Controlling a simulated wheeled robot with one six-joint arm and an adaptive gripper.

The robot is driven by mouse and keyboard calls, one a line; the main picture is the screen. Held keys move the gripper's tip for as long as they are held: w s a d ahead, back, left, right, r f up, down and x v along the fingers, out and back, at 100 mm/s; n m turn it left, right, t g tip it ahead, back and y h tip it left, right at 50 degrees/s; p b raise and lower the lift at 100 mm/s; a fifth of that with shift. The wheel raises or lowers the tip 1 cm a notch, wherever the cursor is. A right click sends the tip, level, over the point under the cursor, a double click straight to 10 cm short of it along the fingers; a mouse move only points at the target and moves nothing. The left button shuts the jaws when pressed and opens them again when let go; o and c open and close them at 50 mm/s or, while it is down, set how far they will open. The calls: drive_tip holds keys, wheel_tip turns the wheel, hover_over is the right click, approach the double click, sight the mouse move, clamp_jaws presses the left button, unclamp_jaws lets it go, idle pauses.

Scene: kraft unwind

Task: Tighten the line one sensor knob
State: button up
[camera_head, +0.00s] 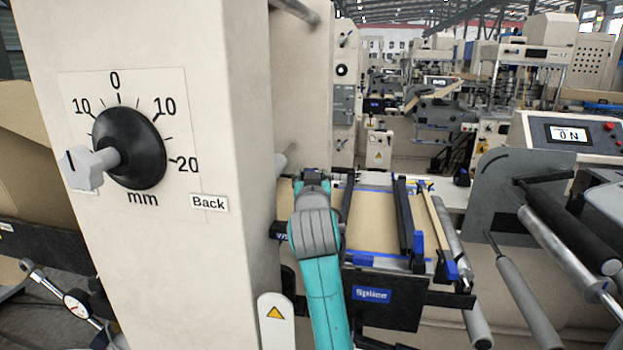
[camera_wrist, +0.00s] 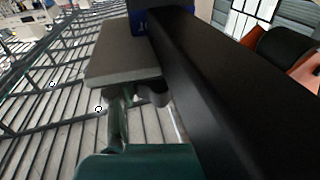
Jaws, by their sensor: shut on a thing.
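My gripper (camera_head: 312,178) is at the end of my teal and grey arm, just right of the beige column, at the left end of the splice table; its fingertips are hard to make out there. In the wrist view my gripper (camera_wrist: 138,98) is shut on a small dark rounded part, which I take as the line one sensor knob (camera_wrist: 157,93). It sits below a grey block (camera_wrist: 122,62) and against a long black bar (camera_wrist: 215,90). A blue label (camera_wrist: 147,20), partly hidden, is above. The knob's far side and any marks on it are hidden.
The beige column (camera_head: 245,130) stands close on the left, with a black mm dial (camera_head: 138,148) and a pale lever knob on its face. The splice table (camera_head: 375,235) with black bars lies right of my arm. Rollers (camera_head: 525,300) and a control panel (camera_head: 575,133) are farther right.

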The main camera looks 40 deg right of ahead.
drive_tip(key=shift+r, duration=0.2)
drive_tip(key=o, duration=1.2)
drive_tip(key=shift+f, duration=0.1)
drive_tip(key=v, duration=1.2)
